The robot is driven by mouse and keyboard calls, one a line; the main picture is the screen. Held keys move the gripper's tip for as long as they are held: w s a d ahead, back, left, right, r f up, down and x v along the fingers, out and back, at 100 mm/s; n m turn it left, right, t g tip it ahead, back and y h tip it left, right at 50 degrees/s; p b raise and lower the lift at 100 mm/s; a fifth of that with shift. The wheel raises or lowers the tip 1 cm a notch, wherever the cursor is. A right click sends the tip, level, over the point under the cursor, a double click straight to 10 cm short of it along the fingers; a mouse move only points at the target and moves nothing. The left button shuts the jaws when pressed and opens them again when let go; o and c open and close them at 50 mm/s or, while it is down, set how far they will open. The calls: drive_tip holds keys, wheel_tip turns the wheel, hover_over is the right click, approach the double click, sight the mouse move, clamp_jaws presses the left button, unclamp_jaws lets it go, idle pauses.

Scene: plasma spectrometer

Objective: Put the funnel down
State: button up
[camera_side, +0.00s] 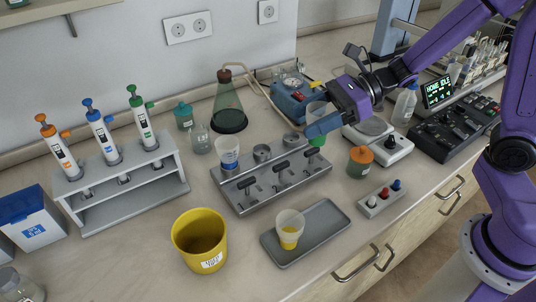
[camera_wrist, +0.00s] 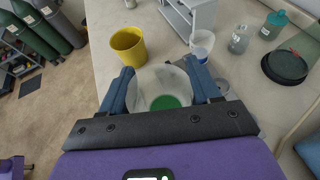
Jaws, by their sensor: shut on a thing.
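My gripper (camera_side: 319,127) is shut on a translucent funnel (camera_side: 316,109) with a green base. In the wrist view the funnel (camera_wrist: 160,83) sits between the two blue fingers, with its green disc at the bottom. The grey manifold (camera_side: 262,198) has three levers on its front. In the side view the held funnel is at the manifold's back right end, just right of its right port (camera_side: 291,139). I cannot tell whether it touches anything below. A blue-marked funnel (camera_side: 228,148) stands upright on the left port. A yellow-marked funnel (camera_side: 289,226) stands in the grey tray (camera_side: 322,240).
The middle port (camera_side: 262,152) is empty. A yellow bin (camera_side: 199,240) stands in front. An orange-capped jar (camera_side: 360,161), a balance (camera_side: 394,149) and a small button box (camera_side: 381,199) stand to the right. A flask (camera_side: 229,103) and pump (camera_side: 292,95) are behind. A pipette rack (camera_side: 130,191) is left.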

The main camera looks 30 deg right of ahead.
drive_tip(key=shift+w+d+r+m+t, duration=0.3)
drive_tip(key=shift+w+r, duration=0.2)
drive_tip(key=shift+w, duration=0.45)
drive_tip(key=w+a+f, duration=0.1)
drive_tip(key=w+f, duration=0.2)
drive_tip(key=w, duration=0.1)
drive_tip(key=w+a+f, duration=0.2)
drive_tip(key=w+f, duration=0.1)
drive_tip(key=w, duration=0.1)
drive_tip(key=w+a+f, duration=0.2)
drive_tip(key=w+f, duration=0.1)
drive_tip(key=w, duration=0.1)
drive_tip(key=shift+w+f, duration=0.2)
drive_tip(key=shift+f, duration=0.15)
drive_tip(key=shift+a+f+t, duration=0.1)
drive_tip(key=shift+f+t, duration=0.2)
drive_tip(key=shift+f, duration=1.2)
drive_tip(key=shift+f, duration=0.15)
drive_tip(key=o, duration=1.1)
drive_tip(key=shift+c, duration=0.2)
